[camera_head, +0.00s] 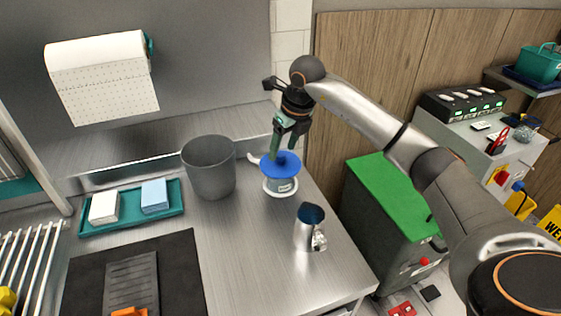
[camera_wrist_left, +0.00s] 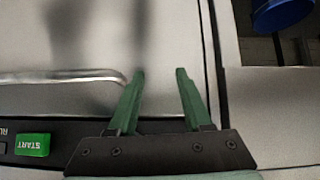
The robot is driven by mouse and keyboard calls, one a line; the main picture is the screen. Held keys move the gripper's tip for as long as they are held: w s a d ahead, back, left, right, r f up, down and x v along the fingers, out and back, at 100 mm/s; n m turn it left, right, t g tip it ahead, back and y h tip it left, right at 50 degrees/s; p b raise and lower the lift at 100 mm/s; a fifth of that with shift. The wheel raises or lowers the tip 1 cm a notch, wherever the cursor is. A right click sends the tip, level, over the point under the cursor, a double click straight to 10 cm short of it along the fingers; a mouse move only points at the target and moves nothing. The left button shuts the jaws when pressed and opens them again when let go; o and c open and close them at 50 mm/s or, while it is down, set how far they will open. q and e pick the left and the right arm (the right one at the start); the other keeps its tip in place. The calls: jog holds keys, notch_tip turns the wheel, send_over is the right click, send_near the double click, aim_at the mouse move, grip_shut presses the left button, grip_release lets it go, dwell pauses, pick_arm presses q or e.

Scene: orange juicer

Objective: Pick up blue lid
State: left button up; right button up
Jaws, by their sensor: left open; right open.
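The blue lid (camera_head: 291,163) sits on top of a small pale container (camera_head: 281,186) on the steel counter, to the right of the grey bin. My right gripper (camera_head: 285,153) points down at the lid with its green fingers apart. One finger overlaps the lid's left part in the head view; I cannot tell whether it touches. My left gripper (camera_wrist_left: 160,72) shows only in the left wrist view. It is open and empty, over a light metal surface beside a bar-like handle (camera_wrist_left: 60,77) and a green START button (camera_wrist_left: 32,145).
A grey bin (camera_head: 208,170) stands just left of the lid. A metal jug (camera_head: 308,229) stands in front of it, near the counter's right side. A teal tray (camera_head: 128,219) with cloths lies at left. A blue round object (camera_wrist_left: 280,12) shows at the wrist view's top right.

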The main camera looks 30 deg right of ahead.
jog(key=shift+x, duration=0.9)
jog(key=shift+c, duration=0.2)
grip_shut()
